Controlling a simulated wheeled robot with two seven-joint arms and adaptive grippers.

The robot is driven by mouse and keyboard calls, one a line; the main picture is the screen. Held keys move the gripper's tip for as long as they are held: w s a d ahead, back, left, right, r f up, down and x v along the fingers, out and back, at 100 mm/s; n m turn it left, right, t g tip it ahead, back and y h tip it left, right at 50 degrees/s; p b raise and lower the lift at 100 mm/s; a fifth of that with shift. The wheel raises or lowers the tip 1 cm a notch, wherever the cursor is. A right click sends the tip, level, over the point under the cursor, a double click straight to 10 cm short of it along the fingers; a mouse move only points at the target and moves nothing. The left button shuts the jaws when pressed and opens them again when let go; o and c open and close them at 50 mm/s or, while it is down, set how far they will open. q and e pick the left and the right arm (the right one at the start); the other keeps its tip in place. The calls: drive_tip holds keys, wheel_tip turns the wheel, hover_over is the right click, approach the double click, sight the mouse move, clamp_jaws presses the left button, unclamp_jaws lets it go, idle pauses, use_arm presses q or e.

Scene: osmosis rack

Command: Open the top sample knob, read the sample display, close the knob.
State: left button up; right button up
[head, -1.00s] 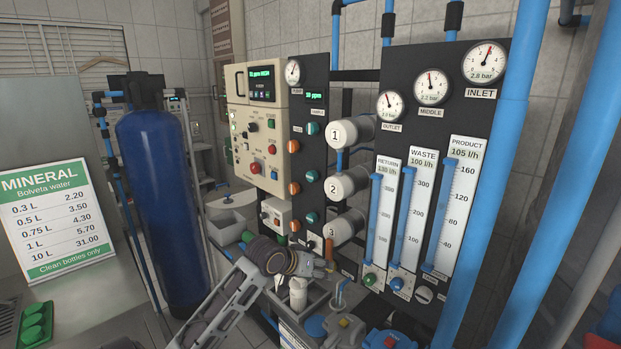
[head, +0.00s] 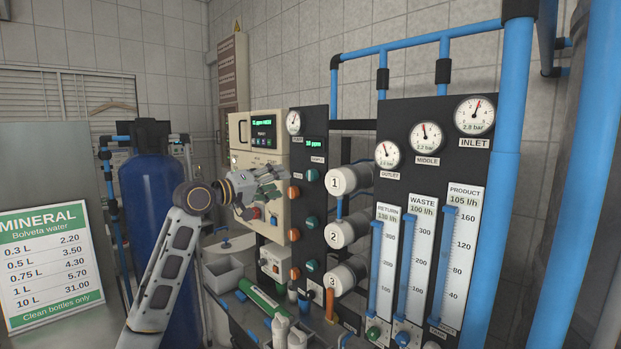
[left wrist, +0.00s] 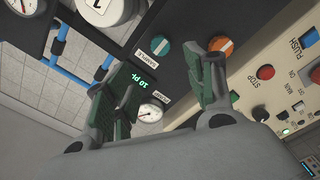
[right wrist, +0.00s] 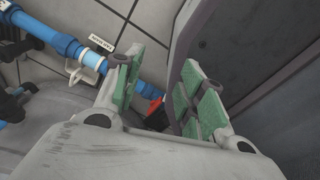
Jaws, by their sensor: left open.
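The top sample knob (head: 311,175) is a round teal knob near the top of the narrow black panel. It also shows in the left wrist view (left wrist: 160,49), beside a white label. The sample display (head: 314,143) above it glows green and appears to read 10 ppm; it shows in the left wrist view (left wrist: 147,82) too. My left gripper (head: 277,185) is open and empty, in front of the panel and left of the knob, not touching it. My right gripper (right wrist: 160,95) shows only in its wrist view, with fingers apart and nothing clearly held.
An orange knob (head: 294,192) sits left of the teal one, with more teal and orange knobs below. The cream control box (head: 258,150) is behind my left gripper. White numbered housings (head: 348,180) project right of the knobs. A blue pipe (right wrist: 95,40) is near my right gripper.

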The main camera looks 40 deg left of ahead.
use_arm(q)
drive_tip(key=shift+w, duration=0.2)
drive_tip(key=p, duration=0.2)
approach(310, 176)
drive_tip(key=w, duration=0.5)
drive_tip(key=shift+w+d+r+p, duration=0.1)
drive_tip(key=shift+w+d+p, duration=0.1)
drive_tip(key=shift+w+p, duration=0.15)
drive_tip(key=shift+w+d+p, duration=0.1)
drive_tip(key=shift+w+p, duration=0.3)
drive_tip(key=shift+w, duration=1.8)
drive_tip(key=shift+w+d, duration=0.1)
use_arm(e)
drive_tip(key=shift+s+a+r, duration=0.2)
drive_tip(key=shift+a+r, duration=0.25)
drive_tip(key=shift+r, duration=0.2)
drive_tip(key=shift+s+a+r, duration=0.25)
drive_tip(key=shift+a+r, duration=0.15)
drive_tip(key=shift+r, duration=0.2)
drive_tip(key=shift+s+a+r, duration=0.2)
drive_tip(key=shift+a+r, duration=0.25)
drive_tip(key=shift+r, duration=0.2)
use_arm(q)
drive_tip(key=shift+c, duration=0.4)
